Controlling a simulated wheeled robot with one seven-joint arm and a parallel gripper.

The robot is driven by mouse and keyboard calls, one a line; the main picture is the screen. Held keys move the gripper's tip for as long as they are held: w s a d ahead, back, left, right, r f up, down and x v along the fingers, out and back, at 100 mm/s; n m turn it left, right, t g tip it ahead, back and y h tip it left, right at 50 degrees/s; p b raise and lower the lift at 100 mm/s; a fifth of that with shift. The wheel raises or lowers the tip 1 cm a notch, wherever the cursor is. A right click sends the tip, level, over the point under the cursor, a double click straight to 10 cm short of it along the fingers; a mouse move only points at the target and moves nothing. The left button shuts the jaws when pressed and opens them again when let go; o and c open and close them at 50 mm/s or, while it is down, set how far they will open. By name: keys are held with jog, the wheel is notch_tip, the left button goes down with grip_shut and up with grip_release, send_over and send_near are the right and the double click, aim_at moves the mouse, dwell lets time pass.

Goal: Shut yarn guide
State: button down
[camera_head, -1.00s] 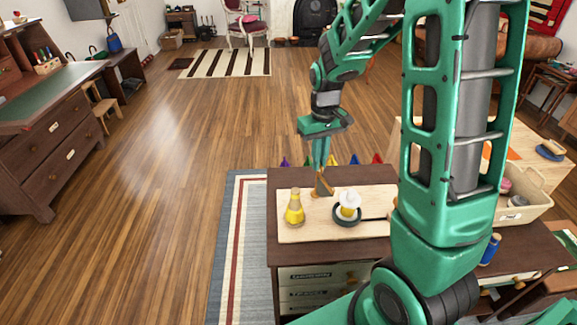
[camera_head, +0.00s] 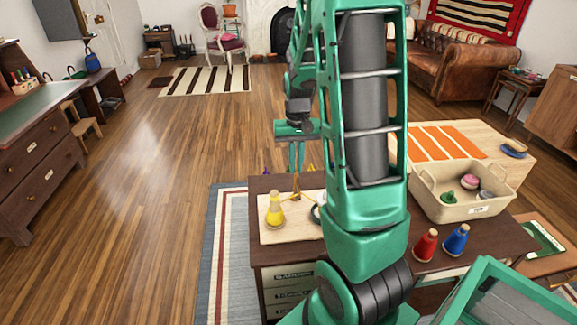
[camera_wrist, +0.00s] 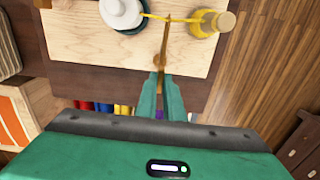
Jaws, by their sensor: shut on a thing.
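The yarn guide is a slim wooden arm (camera_wrist: 164,45) standing on a pale wooden board (camera_wrist: 95,45). My gripper (camera_wrist: 160,82) is shut on the near end of the guide, which shows between its fingertips. In the head view my gripper (camera_head: 297,170) is above the board at the guide (camera_head: 296,190). A yellow yarn cone (camera_head: 275,212) stands left of the guide; it also shows in the wrist view (camera_wrist: 205,24). A yellow strand runs from the cone across the guide to a white winder (camera_wrist: 122,10) with a dark ring, mostly hidden by my arm in the head view.
A cream basket (camera_head: 460,205) with yarn items stands right of my arm. A red cone (camera_head: 425,245) and a blue cone (camera_head: 456,240) stand before it. Open floor lies left of the table.

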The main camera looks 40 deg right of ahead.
jog(key=shift+s+f, duration=0.15)
jog(key=c, duration=1.9)
grip_release()
jog(key=shift+o, duration=0.2)
notch_tip(320, 180, up, 11)
jog(key=shift+w, duration=0.25)
jog(key=shift+f, duration=0.15)
jog(key=s+a, duration=0.5)
jog(key=s, duration=0.6)
jog(key=s+a, duration=0.5)
jog(key=s, duration=0.6)
jog(key=shift+s+f+n, duration=0.15)
jog(key=shift+f+n, duration=0.15)
